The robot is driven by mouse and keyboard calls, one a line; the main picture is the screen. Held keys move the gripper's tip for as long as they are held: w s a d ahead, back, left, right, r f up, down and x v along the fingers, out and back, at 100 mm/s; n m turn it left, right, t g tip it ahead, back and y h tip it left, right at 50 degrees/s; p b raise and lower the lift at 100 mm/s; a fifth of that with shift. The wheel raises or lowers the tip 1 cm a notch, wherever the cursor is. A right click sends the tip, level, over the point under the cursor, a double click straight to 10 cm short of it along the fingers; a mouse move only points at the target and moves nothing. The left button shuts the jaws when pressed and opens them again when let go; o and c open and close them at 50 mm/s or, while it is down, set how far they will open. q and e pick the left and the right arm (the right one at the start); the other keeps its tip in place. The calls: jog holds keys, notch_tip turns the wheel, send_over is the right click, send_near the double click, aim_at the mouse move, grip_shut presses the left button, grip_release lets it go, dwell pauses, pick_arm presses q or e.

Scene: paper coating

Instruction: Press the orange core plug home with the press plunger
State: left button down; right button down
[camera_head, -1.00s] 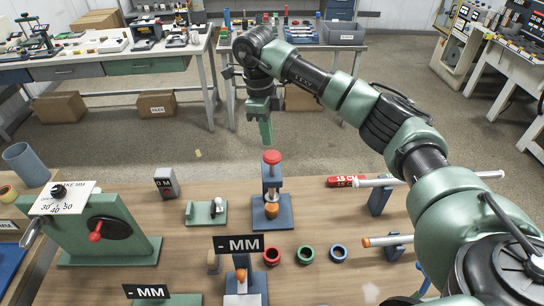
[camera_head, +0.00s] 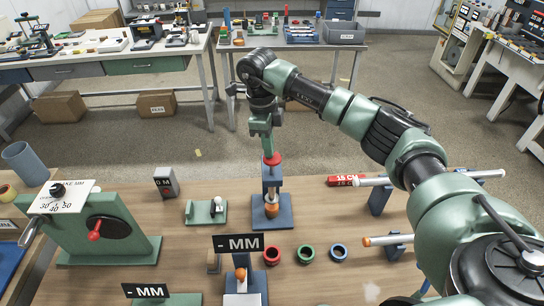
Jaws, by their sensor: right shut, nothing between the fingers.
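A small blue press (camera_head: 272,218) stands in the middle of the table. Its red plunger knob (camera_head: 272,159) is on top. The orange core plug (camera_head: 271,209) sits low in the press, under the plunger. My right gripper (camera_head: 267,150) points down, shut, with its fingertips at the red knob, apparently touching it from above. Nothing is held between the fingers. My left gripper is not in view.
A green gauge stand (camera_head: 120,225) is at left. An orange-tipped rod (camera_head: 385,240) and a red-ended roll (camera_head: 350,180) rest on blue supports at right.

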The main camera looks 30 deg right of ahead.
notch_tip(320, 180, down, 5)
jog(key=b, duration=0.3)
jog(key=shift+s, duration=0.1)
jog(key=shift+s+r+p, duration=0.1)
jog(key=shift+r+p, duration=0.2)
jog(key=shift+r, duration=0.15)
jog(key=shift+w+a+r, duration=0.25)
jog(key=shift+w+a, duration=0.35)
jog(key=shift+w+a+r, duration=0.25)
jog(key=shift+w+a, duration=0.3)
jog(key=shift+a, duration=0.05)
notch_tip(320, 180, up, 8)
jog(key=b, duration=0.4)
send_over(269, 161)
jog(key=w+a, duration=0.2)
jog(key=w, duration=0.2)
jog(key=shift+w, duration=0.15)
jog(key=shift+f, duration=0.1)
